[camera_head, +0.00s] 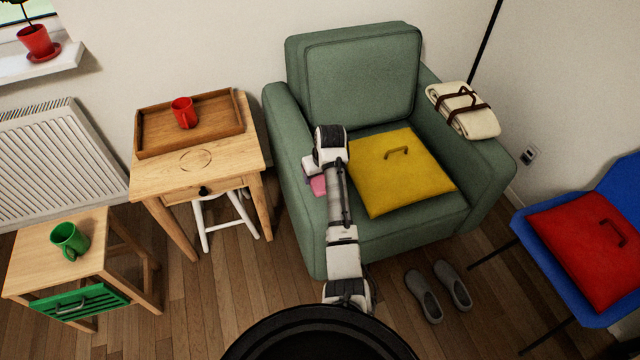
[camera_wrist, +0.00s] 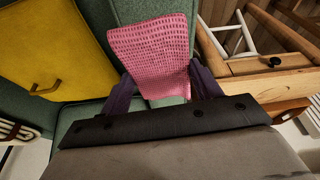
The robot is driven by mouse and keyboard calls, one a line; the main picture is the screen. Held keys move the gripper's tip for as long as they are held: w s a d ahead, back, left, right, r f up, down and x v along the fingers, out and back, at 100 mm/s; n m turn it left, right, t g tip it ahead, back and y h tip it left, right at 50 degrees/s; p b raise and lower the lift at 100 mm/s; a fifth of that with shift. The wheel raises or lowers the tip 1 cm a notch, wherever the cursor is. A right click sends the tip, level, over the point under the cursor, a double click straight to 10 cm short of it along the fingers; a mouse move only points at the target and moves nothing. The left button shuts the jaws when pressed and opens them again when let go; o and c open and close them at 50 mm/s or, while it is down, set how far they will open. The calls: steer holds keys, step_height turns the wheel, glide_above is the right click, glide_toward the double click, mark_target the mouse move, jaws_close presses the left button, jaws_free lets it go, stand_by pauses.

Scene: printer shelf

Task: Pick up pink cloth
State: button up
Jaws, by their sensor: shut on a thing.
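The pink cloth (camera_wrist: 152,52) is a textured, waffle-like piece between the two dark fingers of my gripper (camera_wrist: 162,90) in the wrist view. My gripper is shut on it. In the head view, a small part of the pink cloth (camera_head: 318,185) shows beside my gripper (camera_head: 312,172), over the left armrest of the green armchair (camera_head: 350,75). The rest of the cloth is hidden there by my arm. I cannot tell whether the cloth touches the armrest.
A yellow cushion (camera_head: 405,172) lies on the armchair seat, and a folded blanket (camera_head: 465,112) on its right armrest. Left stands a wooden table (camera_head: 165,178) with a tray (camera_head: 220,128) and red mug (camera_head: 184,112). Grey shoes (camera_head: 437,292) lie on the floor. A blue chair (camera_head: 625,190) stands right.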

step_height(320, 180, up, 15)
steer(key=b, duration=0.1)
steer(key=shift+f+b, duration=0.15)
steer(key=shift+b, duration=0.25)
